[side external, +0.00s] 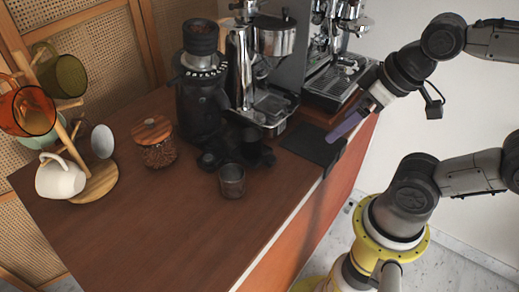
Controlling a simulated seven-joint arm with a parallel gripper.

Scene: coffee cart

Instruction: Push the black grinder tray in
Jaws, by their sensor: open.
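The black grinder (202,95) stands upright at the back of the wooden counter. Low black parts (240,152) sit at its base and reach forward onto the counter; I cannot tell which of them is the tray. My gripper (344,128) is open, with pale purple fingers pointing down and left. It is over the right side of that flat piece, to the right of the grinder. I cannot tell whether it touches the piece.
A metal cup (232,181) stands in front of the grinder. A lidded jar (154,142) is left of it. A wooden mug stand (97,181) holds several mugs at the left. Chrome coffee machines (262,75) stand behind. The front middle of the counter (200,235) is clear.

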